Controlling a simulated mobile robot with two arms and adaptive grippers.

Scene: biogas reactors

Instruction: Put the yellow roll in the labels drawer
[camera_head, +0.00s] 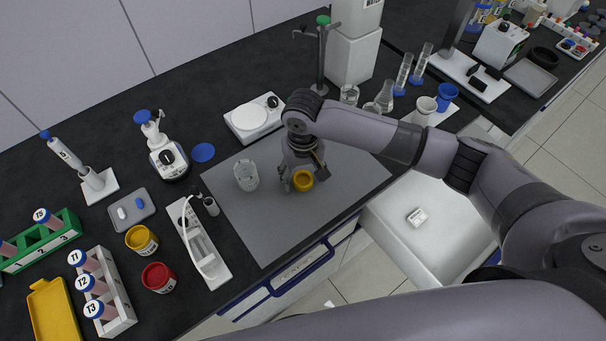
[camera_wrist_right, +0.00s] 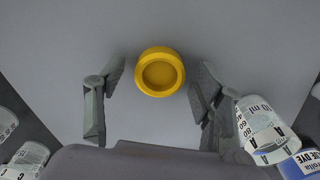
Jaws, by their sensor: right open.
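In the right wrist view the roll (camera_wrist_right: 160,72) lies between the two spread fingers, with gaps on both sides. My right gripper (camera_head: 297,177) is open and points down over the roll. A white, open drawer-like compartment (camera_head: 385,210) lies at the right, below the counter edge, with a small white block (camera_head: 417,216) in it. A blue-framed front (camera_head: 298,270) with a label strip is under the counter; its text is unreadable. My left gripper is out of view.
A glass beaker (camera_head: 246,176) stands left of the gripper on the grey mat (camera_head: 245,225). The mat's front is clear.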

